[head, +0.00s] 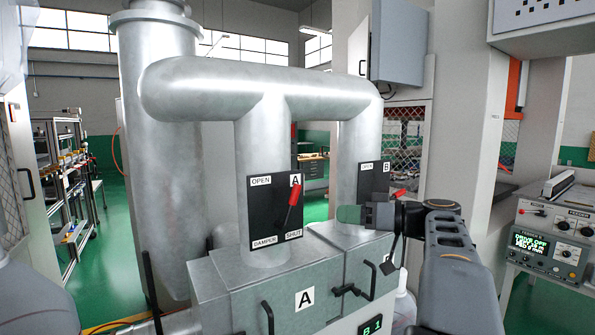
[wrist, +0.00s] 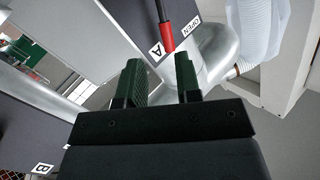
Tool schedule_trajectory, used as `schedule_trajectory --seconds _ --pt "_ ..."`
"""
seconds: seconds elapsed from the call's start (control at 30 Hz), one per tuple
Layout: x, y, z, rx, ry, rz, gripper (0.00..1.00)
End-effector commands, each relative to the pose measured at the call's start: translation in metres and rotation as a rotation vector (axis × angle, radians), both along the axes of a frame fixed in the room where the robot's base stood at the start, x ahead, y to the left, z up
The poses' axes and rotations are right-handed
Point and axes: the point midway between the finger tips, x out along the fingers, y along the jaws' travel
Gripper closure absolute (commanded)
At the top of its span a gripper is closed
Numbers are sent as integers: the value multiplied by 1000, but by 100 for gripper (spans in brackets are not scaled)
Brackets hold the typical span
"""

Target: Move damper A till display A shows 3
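Damper A's lever has a red grip (head: 293,195) on a dark stem. It points up and slightly right on a black plate (head: 260,215) marked OPEN at top left and SHUT at bottom right. My gripper (head: 348,214) is in front of damper B's plate, right of lever A, apart from it in the head view. In the wrist view my gripper (wrist: 160,78) is open with an empty gap. The red grip (wrist: 167,38) shows just beyond the fingertips, its end near the A label. Display A is not in view; a display (head: 371,326) reading B 1 is cut off at the bottom edge.
Damper B's red lever (head: 398,194) is close behind my gripper on its own plate (head: 373,178). Grey ducts (head: 262,90) rise above the box with an A label (head: 304,298). Black handles (head: 268,317) stick out from the box front. A control panel (head: 550,240) stands right.

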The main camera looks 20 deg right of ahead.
Motion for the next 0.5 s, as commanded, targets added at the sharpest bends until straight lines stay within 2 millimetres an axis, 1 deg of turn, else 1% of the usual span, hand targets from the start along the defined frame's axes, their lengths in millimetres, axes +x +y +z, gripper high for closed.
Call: schedule_trajectory --seconds 0.03,0.1,0.2,0.27,0.37,0.5 --pt "-2 -7 16 -3 -34 -6 68" --pt "-3 -11 25 -9 -71 -5 68" --pt "0 -9 31 -12 -97 -6 68" --pt "5 -4 32 -12 -101 -4 68" --pt "18 8 32 -12 -101 -2 68" --pt "39 27 33 -11 -99 -2 68"
